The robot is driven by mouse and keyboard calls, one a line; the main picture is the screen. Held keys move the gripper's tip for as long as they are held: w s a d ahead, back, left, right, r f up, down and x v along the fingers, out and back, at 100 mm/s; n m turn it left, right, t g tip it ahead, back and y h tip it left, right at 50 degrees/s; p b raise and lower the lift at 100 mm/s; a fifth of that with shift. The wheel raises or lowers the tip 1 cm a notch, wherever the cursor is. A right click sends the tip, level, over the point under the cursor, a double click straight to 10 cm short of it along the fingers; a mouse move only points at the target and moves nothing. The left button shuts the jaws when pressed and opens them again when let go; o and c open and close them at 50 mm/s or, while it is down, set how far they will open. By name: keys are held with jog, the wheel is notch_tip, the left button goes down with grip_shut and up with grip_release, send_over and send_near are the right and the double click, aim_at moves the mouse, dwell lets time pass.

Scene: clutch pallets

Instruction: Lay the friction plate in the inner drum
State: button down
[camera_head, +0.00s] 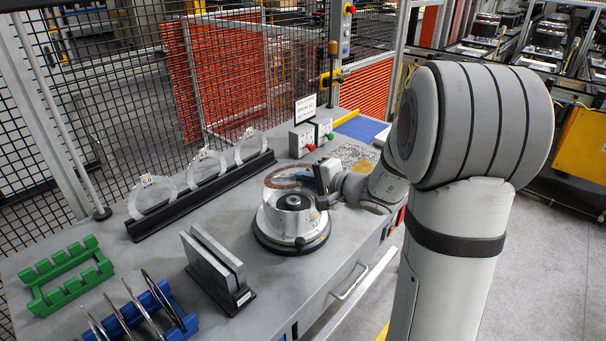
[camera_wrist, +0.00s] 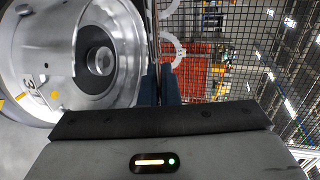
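The friction plate (camera_head: 283,177) is a thin brown ring in the head view, held above the back of the drum. My gripper (camera_head: 325,176) is at its right side and appears shut on its rim. In the wrist view the plate (camera_wrist: 154,38) is a thin edge-on line running up from between my blue fingertips (camera_wrist: 160,84). The inner drum (camera_head: 286,222) is a silver metal cylinder with a dark hub, upright on a round black base. The drum (camera_wrist: 70,60) fills the left of the wrist view, its opening and hub visible. The plate's far side is partly hard to make out.
A black rack (camera_head: 205,194) with several clear rings stands at the back left. A grey slotted stand (camera_head: 217,272), an empty green rack (camera_head: 68,273) and a blue rack (camera_head: 182,322) with several thin plates stand at front left. Control boxes (camera_head: 302,140) stand behind the drum.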

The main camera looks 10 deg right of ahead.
aim_at(292, 199)
notch_tip(292, 199, down, 2)
jog(key=shift+f+b, duration=0.15)
jog(key=shift+b, duration=0.25)
notch_tip(292, 199, down, 4)
jog(key=b, duration=0.5)
jog(key=shift+s+b, duration=0.1)
jog(key=shift+b, duration=0.2)
jog(key=c, duration=1.6)
grip_release()
jog(key=shift+f+b, duration=0.55)
jog(key=shift+b, duration=0.5)
